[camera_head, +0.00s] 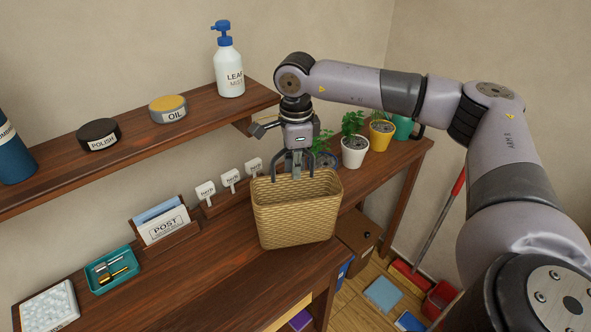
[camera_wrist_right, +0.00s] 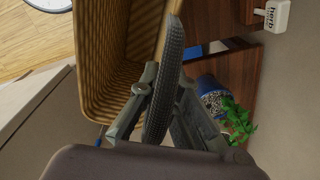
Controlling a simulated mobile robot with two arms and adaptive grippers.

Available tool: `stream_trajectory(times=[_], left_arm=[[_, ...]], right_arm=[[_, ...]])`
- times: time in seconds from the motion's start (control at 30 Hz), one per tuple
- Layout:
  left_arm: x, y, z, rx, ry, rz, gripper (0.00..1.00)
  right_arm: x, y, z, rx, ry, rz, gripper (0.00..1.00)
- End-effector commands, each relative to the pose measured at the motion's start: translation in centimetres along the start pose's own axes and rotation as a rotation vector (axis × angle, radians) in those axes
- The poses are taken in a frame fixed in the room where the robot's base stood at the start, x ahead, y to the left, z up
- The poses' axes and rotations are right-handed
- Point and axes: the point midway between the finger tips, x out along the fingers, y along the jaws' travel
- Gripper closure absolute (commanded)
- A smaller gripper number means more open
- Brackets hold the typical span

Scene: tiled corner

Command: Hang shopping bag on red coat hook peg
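The shopping bag (camera_head: 295,215) is a tan woven bag, upright and open at the top, in the middle of the head view. Its dark handle (camera_wrist_right: 168,75) shows in the wrist view, running between the fingers of my right gripper (camera_wrist_right: 165,105). In the head view my right gripper (camera_head: 297,165) points down at the bag's top rim and is shut on the handle. The bag hangs below it near the bench's front edge; I cannot tell whether its base touches anything. No red coat hook peg is visible. My left gripper is out of view.
A wooden bench (camera_head: 190,285) holds a teal tray (camera_head: 112,270), a letter holder (camera_head: 165,228), herb labels and potted plants (camera_head: 355,150). A wall shelf (camera_head: 130,145) with a pump bottle (camera_head: 229,70) and tins is at left. A red-handled pole (camera_head: 440,215) leans at right.

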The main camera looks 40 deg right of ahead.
Motion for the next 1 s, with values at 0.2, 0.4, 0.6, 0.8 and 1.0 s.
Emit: stream_trajectory(times=[0.2,0.4,0.6,0.8,1.0], left_arm=[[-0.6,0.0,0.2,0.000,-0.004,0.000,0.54],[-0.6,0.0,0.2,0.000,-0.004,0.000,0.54],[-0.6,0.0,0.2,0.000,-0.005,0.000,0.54],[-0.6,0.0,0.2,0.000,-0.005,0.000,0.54],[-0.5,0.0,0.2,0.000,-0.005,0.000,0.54]], right_arm=[[1.7,0.0,0.0,0.000,-0.001,-0.001,1.00],[1.8,0.1,0.0,0.000,0.000,0.000,0.92],[1.8,0.1,0.0,0.000,0.000,0.000,0.79],[1.7,0.1,0.0,0.000,0.000,0.000,0.75],[1.8,0.0,0.0,0.000,0.000,-0.001,0.75]])
